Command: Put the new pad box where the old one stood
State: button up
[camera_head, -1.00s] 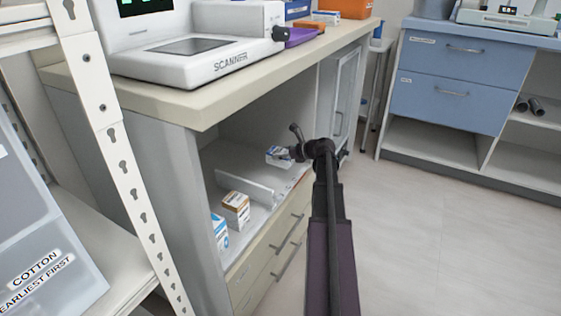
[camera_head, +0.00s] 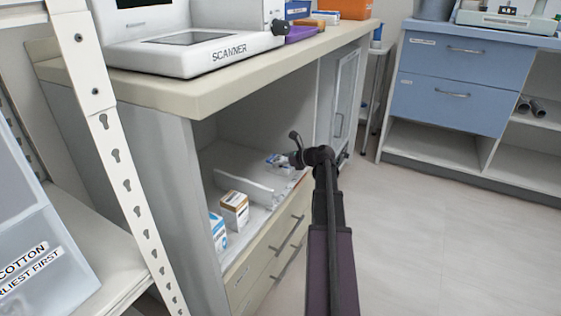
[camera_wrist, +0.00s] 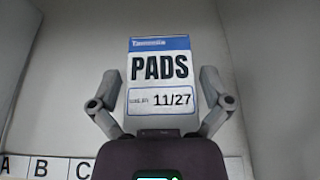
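The pad box (camera_wrist: 160,68) is white with a blue top band and reads PADS and 11/27 in the wrist view.
A low white divider (camera_head: 243,186) stands on the shelf. An orange-brown and white box (camera_head: 234,209) and a blue and white box (camera_head: 218,231) stand nearer. The counter (camera_head: 190,95) overhangs the shelf. Letters A, B, C mark a strip (camera_wrist: 50,167) in the wrist view.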

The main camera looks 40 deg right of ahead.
dwell(0.3)
jog(key=p+v, duration=0.4)
jog(key=v, duration=0.8)
jog(key=shift+p, duration=0.3)
jog(key=shift+a+r, duration=0.1)
